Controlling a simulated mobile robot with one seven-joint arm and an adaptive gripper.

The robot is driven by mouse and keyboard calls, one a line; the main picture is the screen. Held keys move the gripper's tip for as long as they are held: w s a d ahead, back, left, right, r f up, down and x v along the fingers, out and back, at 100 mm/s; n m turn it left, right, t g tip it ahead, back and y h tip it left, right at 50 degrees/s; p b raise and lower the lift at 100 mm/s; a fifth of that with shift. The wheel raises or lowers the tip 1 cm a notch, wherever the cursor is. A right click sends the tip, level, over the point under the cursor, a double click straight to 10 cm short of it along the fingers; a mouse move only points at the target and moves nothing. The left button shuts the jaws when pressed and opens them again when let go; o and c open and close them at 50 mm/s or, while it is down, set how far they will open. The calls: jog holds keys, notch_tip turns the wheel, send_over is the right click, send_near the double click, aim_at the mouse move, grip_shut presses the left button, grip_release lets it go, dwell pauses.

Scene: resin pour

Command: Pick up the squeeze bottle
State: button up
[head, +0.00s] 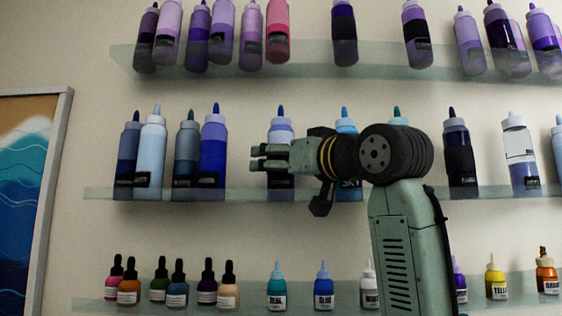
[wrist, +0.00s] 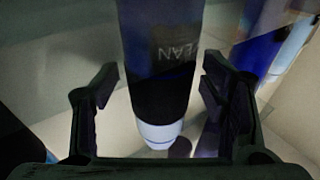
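In the head view, squeeze bottles with pointed caps stand on the middle shelf, among them a blue one (head: 213,148) left of my gripper (head: 257,157) and a pale-capped one (head: 281,128) partly hidden behind it. My gripper points left at mid-bottle height, its two fingers apart. In the wrist view, a dark bottle (wrist: 160,92) with a pale blue-white end and upside-down lettering lies between the open fingers of my gripper (wrist: 158,82). Whether the fingers touch it, I cannot tell. I cannot tell which bottle in the head view it is.
More bottles stand along the glass middle shelf (head: 100,192). The upper shelf (head: 125,62) holds purple and pink bottles. The lower shelf (head: 90,306) holds small dropper and paint bottles. A framed picture (head: 25,190) hangs at left. A blue bottle (wrist: 272,45) shows at right in the wrist view.

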aim_at(287, 141)
jog(key=c, duration=1.4)
jog(key=shift+r, duration=0.8)
jog(key=shift+s+r+b, duration=0.2)
jog(key=shift+r+b, duration=0.15)
jog(key=shift+r, duration=0.7)
jog(key=s+d+b, duration=0.1)
jog(key=s, duration=0.4)
jog(key=s+d+r+b, duration=0.1)
jog(key=s, duration=0.4)
jog(key=s+d+b, duration=0.1)
jog(key=s+b, duration=0.1)
jog(key=s, duration=0.3)
jog(key=shift+s+r, duration=0.15)
jog(key=shift+s, duration=0.1)
jog(key=o, duration=0.7)
jog(key=shift+a, duration=0.1)
jog(key=c, duration=0.7)
